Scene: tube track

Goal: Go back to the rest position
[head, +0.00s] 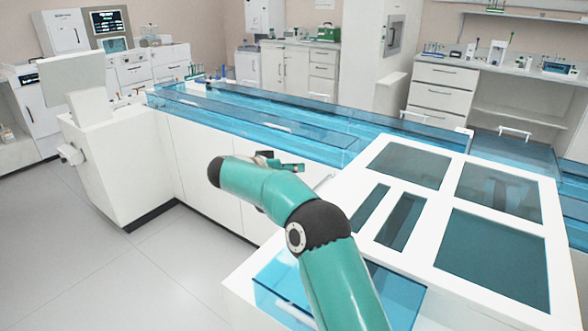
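My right arm comes in from the bottom edge, teal with black joints, and reaches up and left in front of the tube track. My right gripper (280,162) is small and mostly hidden behind the arm's wrist, near the front edge of the track. Its fingers are too small and covered to tell whether they are open. I see nothing clearly held in it. My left gripper is not in view. The tube track (255,125) is a long bench with blue transparent covers.
A white top with several dark glass panels (497,255) lies right of my arm, close to it. A white unit with a screen (75,85) stands at the track's left end. Cabinets (440,92) line the back wall. The grey floor (150,270) at left is clear.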

